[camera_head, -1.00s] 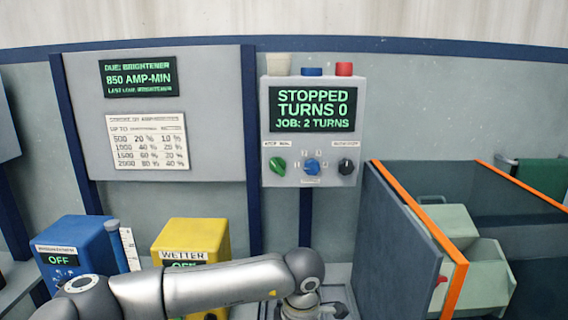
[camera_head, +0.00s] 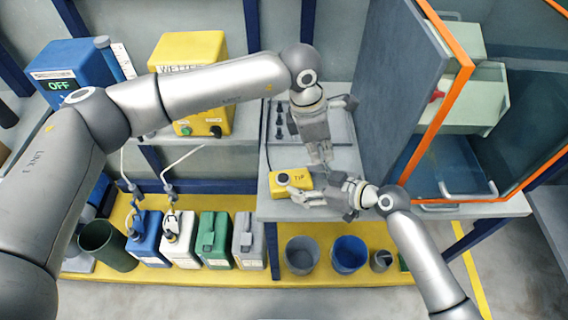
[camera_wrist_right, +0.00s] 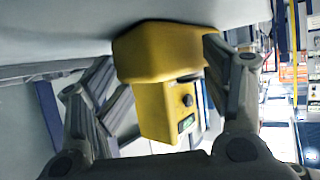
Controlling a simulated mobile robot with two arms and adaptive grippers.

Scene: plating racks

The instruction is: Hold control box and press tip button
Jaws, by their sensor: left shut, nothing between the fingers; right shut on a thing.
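The yellow control box (camera_head: 277,187) marked TIP lies on the grey bench, near its front edge. A dark round button (camera_head: 283,179) shows on its left part. My right gripper (camera_head: 303,195) comes in from the right and is shut on the box at its front right side. In the right wrist view a yellow body (camera_wrist_right: 160,52) lies between the fingers. My left gripper (camera_head: 322,158) is shut and empty. It points down, above and right of the box, apart from the button in the picture.
A grey panel with an orange edge (camera_head: 445,110) stands right of the grippers. The yellow WETTER unit (camera_head: 200,95) and a blue unit (camera_head: 72,75) stand at left. Several jugs and a blue bucket (camera_head: 350,254) stand on the yellow lower shelf (camera_head: 180,280).

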